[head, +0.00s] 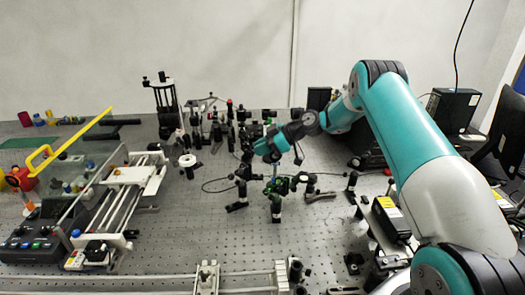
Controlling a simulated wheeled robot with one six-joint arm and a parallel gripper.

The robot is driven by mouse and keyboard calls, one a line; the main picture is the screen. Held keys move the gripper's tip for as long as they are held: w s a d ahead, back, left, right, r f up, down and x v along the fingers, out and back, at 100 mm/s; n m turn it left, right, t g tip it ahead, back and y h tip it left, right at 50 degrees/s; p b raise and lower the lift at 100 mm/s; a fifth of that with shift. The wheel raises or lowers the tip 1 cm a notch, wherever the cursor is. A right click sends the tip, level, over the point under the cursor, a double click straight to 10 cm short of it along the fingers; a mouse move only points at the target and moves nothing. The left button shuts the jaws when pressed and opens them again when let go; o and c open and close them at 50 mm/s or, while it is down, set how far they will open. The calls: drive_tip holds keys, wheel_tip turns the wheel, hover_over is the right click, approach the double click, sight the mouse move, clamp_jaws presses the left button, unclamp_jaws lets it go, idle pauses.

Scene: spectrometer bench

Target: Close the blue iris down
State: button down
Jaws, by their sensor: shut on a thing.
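My teal arm reaches in from the right, and my gripper (276,172) points down at the middle of the bench. It is shut on a small part at the top of a cluster of post-mounted optics (276,187), which has dark mounts and green-lit parts. The blue iris appears to be in this cluster, at the fingertips. Its opening and lever are too small and too covered by the gripper to make out, so I cannot tell how far it is closed.
A perforated optical bench (180,235) fills the view. More post-mounted optics (240,130) crowd behind my gripper. A rail stage (120,200) and a control box (35,245) stand at left. A black cable (215,186) lies left of the cluster.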

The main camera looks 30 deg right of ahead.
drive_tip(key=shift+a+f+h+b, duration=0.1)
drive_tip(key=shift+f+h+b, duration=0.2)
drive_tip(key=shift+h, duration=0.1)
drive_tip(key=shift+r, duration=0.1)
drive_tip(key=c, duration=1.1)
unclamp_jaws()
drive_tip(key=b+v, duration=0.2)
drive_tip(key=v, duration=0.6)
drive_tip(key=b+v, duration=0.2)
drive_tip(key=v, duration=0.7)
drive_tip(key=shift+w+r, duration=0.15)
drive_tip(key=shift+r, duration=0.15)
